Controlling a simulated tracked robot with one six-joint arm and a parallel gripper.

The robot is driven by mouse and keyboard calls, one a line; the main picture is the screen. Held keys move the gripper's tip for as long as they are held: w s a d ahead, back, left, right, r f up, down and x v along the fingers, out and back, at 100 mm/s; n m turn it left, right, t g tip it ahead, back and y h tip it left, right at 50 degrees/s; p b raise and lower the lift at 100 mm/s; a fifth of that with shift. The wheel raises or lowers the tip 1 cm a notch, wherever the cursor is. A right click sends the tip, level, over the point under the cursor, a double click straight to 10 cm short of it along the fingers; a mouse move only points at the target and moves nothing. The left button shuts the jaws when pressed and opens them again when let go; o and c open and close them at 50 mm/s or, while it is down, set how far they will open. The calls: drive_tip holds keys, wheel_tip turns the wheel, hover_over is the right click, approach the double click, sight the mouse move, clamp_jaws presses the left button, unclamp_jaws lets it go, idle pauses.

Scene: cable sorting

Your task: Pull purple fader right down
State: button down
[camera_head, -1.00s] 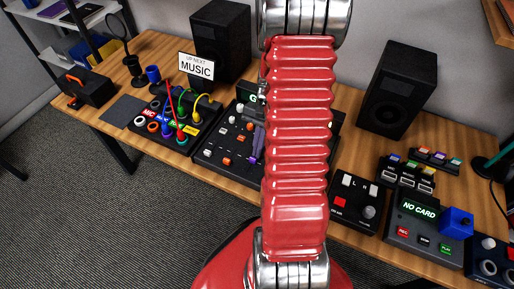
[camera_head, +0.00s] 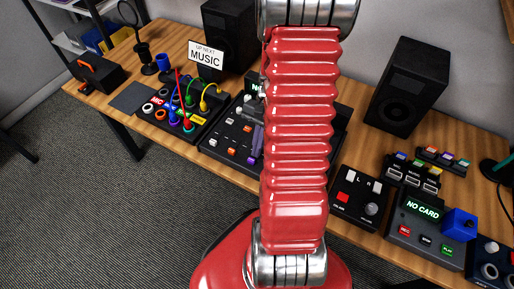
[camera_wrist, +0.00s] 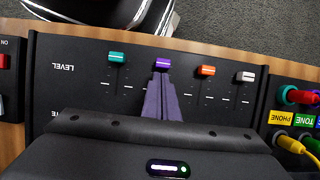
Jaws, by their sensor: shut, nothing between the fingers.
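The purple fader (camera_wrist: 162,64) sits on the black mixer (camera_wrist: 70,85) in the wrist view, between a teal fader (camera_wrist: 116,57) and an orange fader (camera_wrist: 207,70). The picture shows the mixer upside down, with "LEVEL" inverted. The purple cap lies roughly in line with its neighbours, near the top of the picture. My gripper (camera_wrist: 161,80) is shut and empty, its dark purple fingers just below the purple cap and covering its slot. I cannot tell whether the tips touch the cap. In the head view my arm hides the mixer's right part.
A white fader (camera_wrist: 245,76) stands beyond the orange one. A patch panel with coloured cables (camera_head: 178,118) is left of the mixer. A box with a red button (camera_head: 360,198) and a "NO CARD" recorder (camera_head: 425,228) are right. Speakers (camera_head: 408,88) stand behind.

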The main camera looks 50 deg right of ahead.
drive_tip(key=s+v, duration=0.1)
drive_tip(key=v, duration=0.8)
drive_tip(key=shift+w+r, duration=0.25)
drive_tip(key=shift+w, duration=0.25)
drive_tip(key=shift+d+f, duration=0.1)
drive_tip(key=shift+d, duration=0.1)
drive_tip(key=a+r+n+t+h, duration=0.2)
drive_tip(key=a+r+n, duration=0.5)
drive_tip(key=a, duration=0.5)
drive_tip(key=s+a+r+n+t+h, duration=0.1)
drive_tip(key=a+r+n+t+h, duration=0.1)
drive_tip(key=a+r+n+t, duration=0.2)
drive_tip(key=a+r+n, duration=0.3)
drive_tip(key=a+r, duration=0.3)
drive_tip(key=a, duration=0.3)
drive_tip(key=shift+s+r+n+t, duration=0.3)
drive_tip(key=shift+r+n+t, duration=0.1)
drive_tip(key=shift+a, duration=0.1)
